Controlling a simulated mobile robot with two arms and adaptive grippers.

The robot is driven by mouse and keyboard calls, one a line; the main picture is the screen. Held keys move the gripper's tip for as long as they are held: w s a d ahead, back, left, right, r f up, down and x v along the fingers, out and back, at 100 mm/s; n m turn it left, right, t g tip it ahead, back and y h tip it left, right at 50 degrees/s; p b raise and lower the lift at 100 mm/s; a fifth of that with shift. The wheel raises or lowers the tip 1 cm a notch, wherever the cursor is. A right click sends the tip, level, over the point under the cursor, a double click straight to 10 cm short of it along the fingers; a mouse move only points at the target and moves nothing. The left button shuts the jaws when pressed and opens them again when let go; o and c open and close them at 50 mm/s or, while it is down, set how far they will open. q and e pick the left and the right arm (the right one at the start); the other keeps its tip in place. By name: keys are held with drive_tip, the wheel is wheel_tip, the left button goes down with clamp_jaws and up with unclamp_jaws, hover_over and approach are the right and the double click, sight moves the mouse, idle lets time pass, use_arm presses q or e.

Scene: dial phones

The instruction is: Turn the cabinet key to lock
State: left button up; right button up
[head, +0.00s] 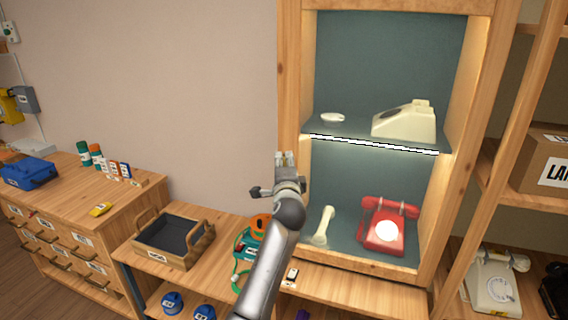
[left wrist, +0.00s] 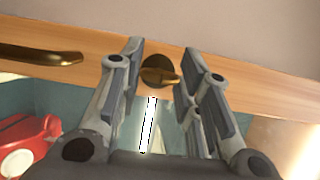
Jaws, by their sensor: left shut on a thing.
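The cabinet (head: 290,60) is a wood-framed case with a dark teal interior in the head view. My left gripper (head: 285,157) is at its left upright, about the height of the middle shelf. In the left wrist view, the brass cabinet key (left wrist: 160,76) sits at a round dark plate on the wooden frame (left wrist: 110,72). The fingers of my left gripper (left wrist: 160,75) are on either side of the key and shut on it. The key's flat bow lies roughly across the picture. My right gripper is not in view.
A bronze handle (left wrist: 40,54) is on the same frame. Inside the cabinet are a cream phone (head: 404,122), a cream handset (head: 322,226) and a red phone (head: 388,228). A wooden tray (head: 150,254) and a teal-and-orange object (head: 245,248) stand on the low bench at left.

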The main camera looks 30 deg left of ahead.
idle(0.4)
use_arm(q)
drive_tip(key=o, duration=1)
drive_tip(key=v, duration=1.2)
